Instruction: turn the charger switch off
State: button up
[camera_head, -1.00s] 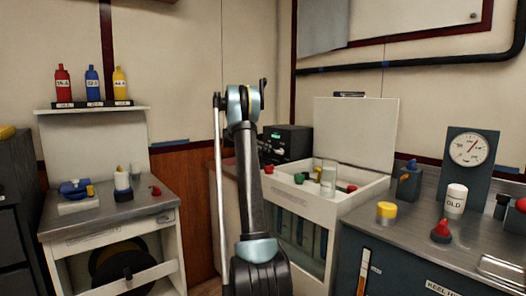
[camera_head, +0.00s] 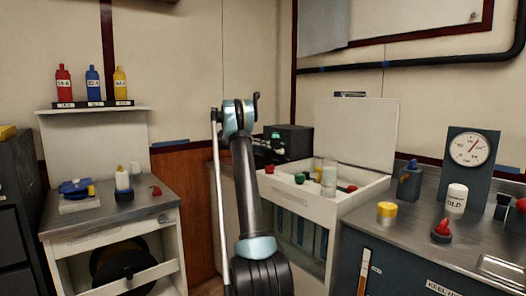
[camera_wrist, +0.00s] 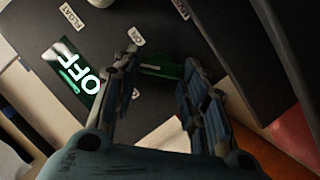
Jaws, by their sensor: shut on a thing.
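The charger (camera_head: 291,142) is a black box with a small lit green display, at the back middle in the head view. In the wrist view its black panel (camera_wrist: 140,20) carries a green display (camera_wrist: 75,80) reading OFF, and labels FLOAT and ON. A green switch handle (camera_wrist: 162,70) lies between the fingers of my gripper (camera_wrist: 158,68). My gripper is shut on this handle, whose ends are partly covered by the fingers.
An open white chest (camera_head: 333,199) with several coloured knobs stands right of my arm. A bench (camera_head: 440,255) with a gauge (camera_head: 468,149) and a white bottle (camera_head: 456,198) is at the right. A small worktable (camera_head: 110,218) stands at the left.

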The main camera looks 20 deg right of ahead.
jog(key=shift+w+a+f+n+g+h, duration=0.2)
jog(key=shift+w+n+g+h, duration=0.1)
jog(key=shift+n, duration=0.6)
jog(key=o, duration=1.1)
jog(key=shift+c, duration=0.2)
jog(key=shift+s, duration=0.1)
